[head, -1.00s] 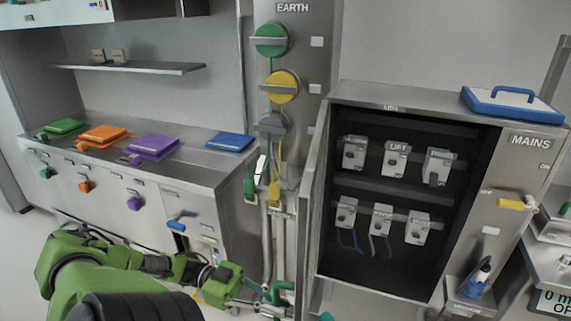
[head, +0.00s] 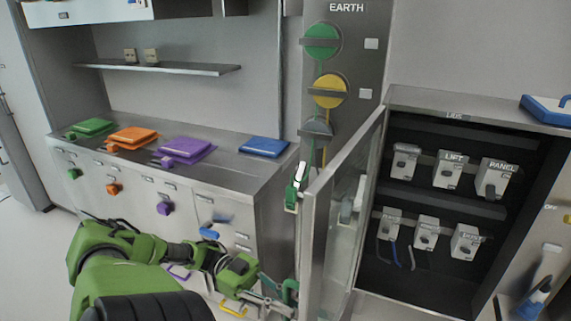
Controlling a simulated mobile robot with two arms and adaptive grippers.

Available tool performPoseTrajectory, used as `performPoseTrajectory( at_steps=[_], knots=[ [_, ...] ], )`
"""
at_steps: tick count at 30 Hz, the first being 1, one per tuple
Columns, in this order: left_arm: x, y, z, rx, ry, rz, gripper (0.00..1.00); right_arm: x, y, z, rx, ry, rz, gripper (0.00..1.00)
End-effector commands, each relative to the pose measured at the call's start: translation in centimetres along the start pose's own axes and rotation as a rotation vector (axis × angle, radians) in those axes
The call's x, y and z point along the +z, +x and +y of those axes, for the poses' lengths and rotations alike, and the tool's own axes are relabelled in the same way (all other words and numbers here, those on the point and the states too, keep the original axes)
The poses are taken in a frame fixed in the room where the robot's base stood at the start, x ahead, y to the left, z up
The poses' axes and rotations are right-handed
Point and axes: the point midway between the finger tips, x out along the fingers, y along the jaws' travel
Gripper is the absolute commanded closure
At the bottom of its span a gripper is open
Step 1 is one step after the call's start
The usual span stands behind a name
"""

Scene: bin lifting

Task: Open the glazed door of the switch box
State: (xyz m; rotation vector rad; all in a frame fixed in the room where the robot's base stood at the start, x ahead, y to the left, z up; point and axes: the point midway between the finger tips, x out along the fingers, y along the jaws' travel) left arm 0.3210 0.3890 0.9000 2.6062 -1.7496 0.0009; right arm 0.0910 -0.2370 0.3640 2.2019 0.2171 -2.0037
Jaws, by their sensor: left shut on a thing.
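The switch box (head: 470,107) is a grey steel cabinet at the right with its front uncovered. Its glazed door (head: 343,215) is hinged at the box's left side. It stands swung out toward me, with its steel frame and see-through pane in view. My left gripper (head: 278,299) is low at the door's free edge, on its left side. It is shut on what looks like the green door handle (head: 290,288); the exact grip is partly hidden. My right gripper is not in view.
Inside the box are two rows of switches, one marked LIFT (head: 450,170). Left of the door is the EARTH panel (head: 350,50) with round knobs. A steel counter (head: 225,172) with coloured lids stands at the left. Open floor (head: 35,260) lies at the lower left.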

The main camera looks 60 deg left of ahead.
Motion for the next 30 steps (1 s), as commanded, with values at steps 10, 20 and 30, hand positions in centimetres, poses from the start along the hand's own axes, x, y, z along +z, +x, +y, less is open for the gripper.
performPoseTrajectory(
  at_steps=[10,20,30],
  knots=[
    [0.2,0.0,0.1,0.001,-0.002,-0.006,0.72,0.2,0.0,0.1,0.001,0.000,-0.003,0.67],
    [0.2,-2.0,0.0,-0.002,0.000,-0.007,0.72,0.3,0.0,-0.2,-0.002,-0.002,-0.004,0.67],
    [0.2,-8.3,-0.1,-0.005,0.002,-0.006,0.72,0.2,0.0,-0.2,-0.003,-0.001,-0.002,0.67]
  ],
)
